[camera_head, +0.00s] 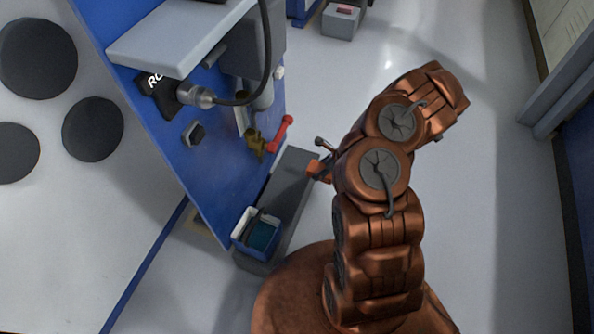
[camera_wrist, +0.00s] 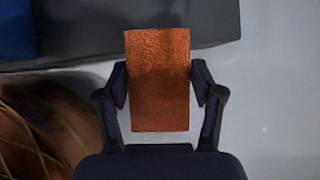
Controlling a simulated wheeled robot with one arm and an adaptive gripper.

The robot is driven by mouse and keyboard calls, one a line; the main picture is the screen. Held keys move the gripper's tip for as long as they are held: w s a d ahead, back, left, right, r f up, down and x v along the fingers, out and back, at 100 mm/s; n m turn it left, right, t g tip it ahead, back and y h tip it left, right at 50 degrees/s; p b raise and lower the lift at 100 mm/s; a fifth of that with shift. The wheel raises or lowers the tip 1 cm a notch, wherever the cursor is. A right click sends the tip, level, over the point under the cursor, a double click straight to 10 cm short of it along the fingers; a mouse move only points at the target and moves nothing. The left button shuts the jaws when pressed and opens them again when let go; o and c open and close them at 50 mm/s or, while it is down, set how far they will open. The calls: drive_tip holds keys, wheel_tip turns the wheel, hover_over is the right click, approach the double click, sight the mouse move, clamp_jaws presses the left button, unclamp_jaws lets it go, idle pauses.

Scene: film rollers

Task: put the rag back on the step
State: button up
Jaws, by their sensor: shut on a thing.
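The rag (camera_wrist: 158,80) is an orange, rough-textured block shape, held between the two fingers of my gripper (camera_wrist: 160,95) in the wrist view. My gripper is shut on it. In the head view a small part of the orange rag (camera_head: 318,170) shows left of my copper arm, close to the right edge of the step. The step (camera_head: 292,180) is a long dark grey block on the floor beside the blue machine panel. In the wrist view the step (camera_wrist: 100,30) lies at the top, and the rag's upper end overlaps it in the picture. I cannot tell whether they touch.
A blue and white bin (camera_head: 243,232) with teal contents stands on the near end of the step. A red-handled valve (camera_head: 282,133) sticks out of the blue panel (camera_head: 205,160) above the step. The pale floor to the right of my arm is clear.

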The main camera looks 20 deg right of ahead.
drive_tip(key=shift+n+y, duration=0.3)
drive_tip(key=shift+n, duration=0.1)
drive_tip(key=a+f+b, duration=0.1)
drive_tip(key=a+b, duration=0.1)
drive_tip(key=a, duration=0.1)
drive_tip(key=s+a+f+b, duration=0.1)
drive_tip(key=a+b, duration=0.1)
drive_tip(key=a, duration=0.1)
drive_tip(key=a+f+b, duration=0.1)
drive_tip(key=a, duration=0.2)
drive_tip(key=shift+s+a+f+b, duration=0.15)
drive_tip(key=shift+s+f+b, duration=0.05)
drive_tip(key=shift+b, duration=0.2)
drive_tip(key=shift+a, duration=0.35)
drive_tip(key=b, duration=0.4)
hover_over(292, 162)
drive_tip(key=s+d, duration=0.2)
drive_tip(key=shift+x, duration=0.8)
drive_tip(key=shift+w+d+f+b, duration=0.1)
drive_tip(key=shift+f+b, duration=0.9)
drive_tip(key=shift+f, duration=0.7)
drive_tip(key=shift+f, duration=0.15)
drive_tip(key=o, duration=1.1)
